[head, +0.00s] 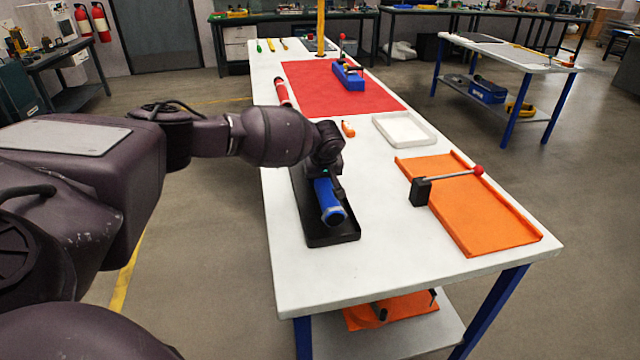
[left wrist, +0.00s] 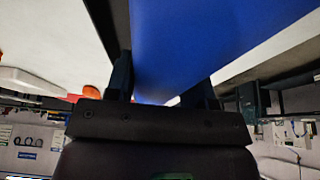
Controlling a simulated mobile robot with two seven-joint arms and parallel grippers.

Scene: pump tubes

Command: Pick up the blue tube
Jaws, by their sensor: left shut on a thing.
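The blue tube (head: 328,199) is at the black tray (head: 335,238) on the near part of the white table, its open end facing me. My left gripper (head: 335,182) is over the tube from above and shut on it. In the left wrist view the blue tube (left wrist: 205,45) fills the space between the two fingers (left wrist: 165,88). I cannot tell whether the tube touches the tray or is just above it. The far part of the tube is hidden by my gripper and arm. My right gripper is not in view.
An orange tray (head: 470,210) with a red-knobbed lever (head: 450,177) lies to the right. A white tray (head: 404,130) and a small orange item (head: 347,129) are behind. A red mat (head: 345,90) holds a blue block (head: 348,78). A red tube (head: 282,92) lies near the left edge.

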